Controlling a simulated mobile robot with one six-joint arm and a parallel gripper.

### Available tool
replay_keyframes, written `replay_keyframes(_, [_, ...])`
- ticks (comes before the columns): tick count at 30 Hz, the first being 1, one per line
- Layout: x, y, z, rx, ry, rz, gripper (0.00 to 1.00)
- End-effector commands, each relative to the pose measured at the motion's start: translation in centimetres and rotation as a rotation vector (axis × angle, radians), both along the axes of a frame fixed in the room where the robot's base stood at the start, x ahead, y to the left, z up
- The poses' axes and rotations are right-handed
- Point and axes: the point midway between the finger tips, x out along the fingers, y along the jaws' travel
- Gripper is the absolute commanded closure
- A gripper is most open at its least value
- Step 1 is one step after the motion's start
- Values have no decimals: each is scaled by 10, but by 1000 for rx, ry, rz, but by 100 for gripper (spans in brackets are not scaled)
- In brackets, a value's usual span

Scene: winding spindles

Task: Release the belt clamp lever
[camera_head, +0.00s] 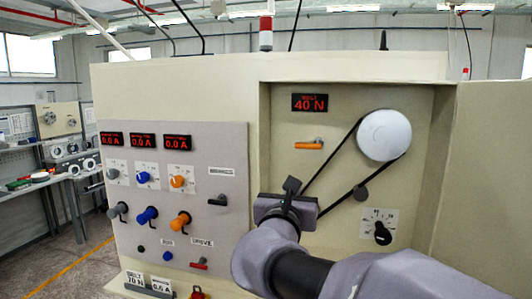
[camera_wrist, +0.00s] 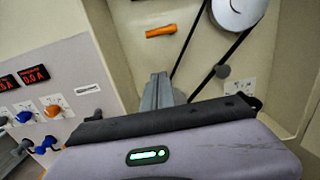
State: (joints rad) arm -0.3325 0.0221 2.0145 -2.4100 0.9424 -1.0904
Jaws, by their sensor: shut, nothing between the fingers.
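An orange lever (camera_head: 308,145), which looks like the belt clamp lever, lies about level on the back wall of the belt recess. It also shows in the wrist view (camera_wrist: 161,31), upper middle. Its pivot is at its right end in the head view. My gripper (camera_head: 291,186) is in front of the recess, below and a little left of the lever, apart from it. In the wrist view its fingers (camera_wrist: 157,92) are together, with nothing between them. The black belt (camera_head: 333,159) runs from the white pulley (camera_head: 384,135) down behind my gripper.
A red display (camera_head: 309,102) above the lever reads 40 N. A small dark roller (camera_head: 360,192) and a black dial knob (camera_head: 382,236) are to the right. The grey panel (camera_head: 235,138) at left carries several knobs and levers. The recess wall around the orange lever is clear.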

Motion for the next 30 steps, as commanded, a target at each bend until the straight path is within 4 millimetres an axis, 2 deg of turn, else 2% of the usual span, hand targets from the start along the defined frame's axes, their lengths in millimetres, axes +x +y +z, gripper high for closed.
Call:
replay_keyframes(8, [1,0,0,-1,0,0,100])
replay_keyframes(11, [8,-3,-1,-1,0,-1,100])
replay_keyframes(24, [95,-32,5,2,0,-3,100])
replay_keyframes(30, [100,-34,37,3,-2,-2,100])
